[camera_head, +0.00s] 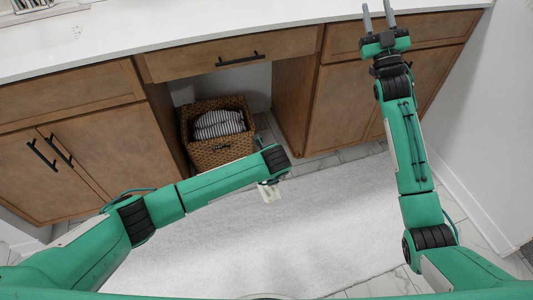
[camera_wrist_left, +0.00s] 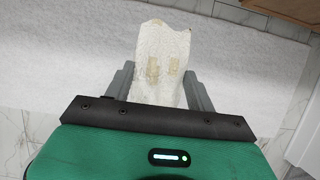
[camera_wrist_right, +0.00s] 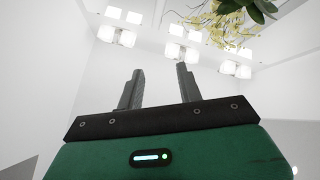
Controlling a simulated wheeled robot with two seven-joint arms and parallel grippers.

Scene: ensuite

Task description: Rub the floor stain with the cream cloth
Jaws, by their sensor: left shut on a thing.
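The cream cloth (camera_wrist_left: 163,45) is held between the fingers of my left gripper (camera_wrist_left: 160,78). It is pale and crumpled, with two small yellowish-tan patches on it. In the head view the cloth (camera_head: 270,194) hangs below the left gripper, over the white mat. I cannot tell whether the cloth touches the mat or the floor. I cannot make out a floor stain in any view. My right gripper (camera_head: 378,18) is raised over the counter at the top right, open and empty. Its fingers also stand apart in the right wrist view (camera_wrist_right: 159,88).
A white mat (camera_head: 320,230) covers much of the tiled floor. A woven basket (camera_head: 208,155) with a striped towel (camera_head: 218,124) stands under the counter between wooden cabinets (camera_head: 110,150). A white wall (camera_head: 485,110) stands at the right.

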